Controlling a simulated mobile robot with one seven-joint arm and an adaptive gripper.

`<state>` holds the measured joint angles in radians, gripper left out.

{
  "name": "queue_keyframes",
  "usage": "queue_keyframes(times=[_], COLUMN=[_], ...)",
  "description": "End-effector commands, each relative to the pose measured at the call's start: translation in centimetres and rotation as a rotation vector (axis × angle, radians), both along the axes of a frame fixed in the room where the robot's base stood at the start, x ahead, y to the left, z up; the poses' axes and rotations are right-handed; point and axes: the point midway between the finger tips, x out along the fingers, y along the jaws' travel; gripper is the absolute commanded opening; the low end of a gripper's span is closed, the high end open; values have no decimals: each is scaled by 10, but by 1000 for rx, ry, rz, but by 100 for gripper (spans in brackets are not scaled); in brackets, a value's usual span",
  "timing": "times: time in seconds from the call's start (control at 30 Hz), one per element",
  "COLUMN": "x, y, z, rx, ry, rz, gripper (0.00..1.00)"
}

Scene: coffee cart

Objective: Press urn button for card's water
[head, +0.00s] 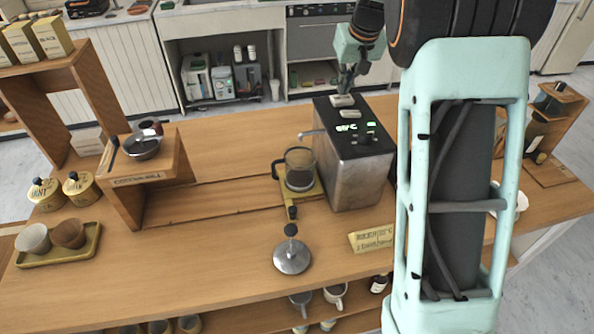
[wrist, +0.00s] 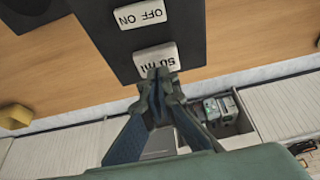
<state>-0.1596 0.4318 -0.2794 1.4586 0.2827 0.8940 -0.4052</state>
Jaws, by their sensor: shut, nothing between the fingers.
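The urn (head: 352,180) is a steel box with a black top and a lit green display. Its top carries a white button marked 50 ml (wrist: 155,57) and a white OFF/ON button (wrist: 140,14); they also show in the head view. My gripper (wrist: 160,74) is shut and empty, its tips at the edge of the 50 ml button. I cannot tell whether they touch it. In the head view my gripper (head: 346,88) points down over the urn's far end. A dark jug (head: 299,169) stands beneath the spout. A yellow card (head: 371,238) stands in front of the urn; its text is unreadable.
A wooden stand (head: 150,180) and a tray (head: 58,250) with two cups are at left. The counter between the wooden stand and jug is mostly clear. My arm hides the counter right of the urn.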

Motion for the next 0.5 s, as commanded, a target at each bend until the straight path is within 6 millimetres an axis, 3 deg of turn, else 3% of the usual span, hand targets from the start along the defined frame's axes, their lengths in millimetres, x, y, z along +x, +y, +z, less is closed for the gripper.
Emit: queue_keyframes(times=[0.5], x=[0], y=[0], z=[-15], rx=[0], ry=[0], rz=[0], gripper=[0])
